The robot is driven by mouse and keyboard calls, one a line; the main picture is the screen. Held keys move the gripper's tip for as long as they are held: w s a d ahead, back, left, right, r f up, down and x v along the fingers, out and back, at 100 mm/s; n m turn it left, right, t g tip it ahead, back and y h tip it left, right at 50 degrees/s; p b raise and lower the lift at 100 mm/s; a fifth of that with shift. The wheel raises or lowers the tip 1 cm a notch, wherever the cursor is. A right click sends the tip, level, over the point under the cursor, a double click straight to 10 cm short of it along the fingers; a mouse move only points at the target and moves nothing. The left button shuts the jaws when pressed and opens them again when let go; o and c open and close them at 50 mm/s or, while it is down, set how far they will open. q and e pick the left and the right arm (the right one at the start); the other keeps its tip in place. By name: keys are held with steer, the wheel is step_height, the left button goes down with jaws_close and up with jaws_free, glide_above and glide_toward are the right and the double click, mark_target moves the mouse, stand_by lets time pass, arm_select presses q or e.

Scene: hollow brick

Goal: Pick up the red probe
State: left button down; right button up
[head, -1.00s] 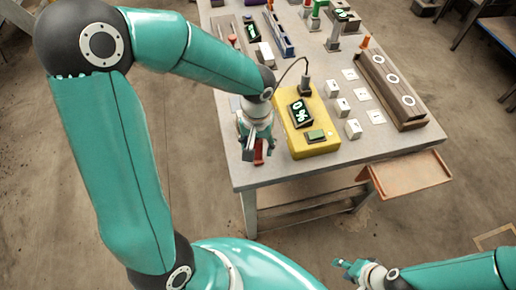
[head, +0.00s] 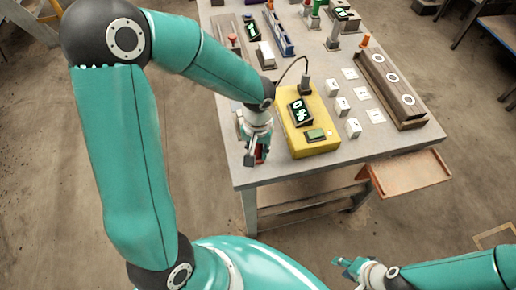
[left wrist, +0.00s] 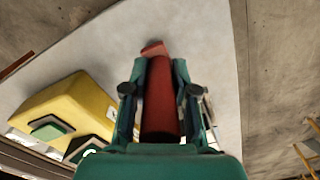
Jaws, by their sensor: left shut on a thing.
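The red probe (left wrist: 160,100) is between the fingers of my left gripper (left wrist: 160,70) in the left wrist view, its red tip showing past the fingertips. My left gripper is shut on it. In the head view this gripper (head: 257,156) is at the near left corner of the table, left of the yellow box, and only a little of the red probe (head: 262,154) shows. Whether the probe touches the table is unclear. My right gripper (head: 346,268) is low in front of the table, away from the probe; its finger opening is too small to judge.
The yellow box (head: 316,148) with a display reading 0 % stands just right of my left gripper. White blocks (head: 353,128), cards and a wooden rack (head: 390,95) are further right. An orange-brown tray (head: 412,178) juts from the table's right front. The table's near edge is clear.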

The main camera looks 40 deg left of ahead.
arm_select(q)
steer(key=shift+r, duration=0.1)
step_height(320, 180, up, 20)
stand_by(0.5)
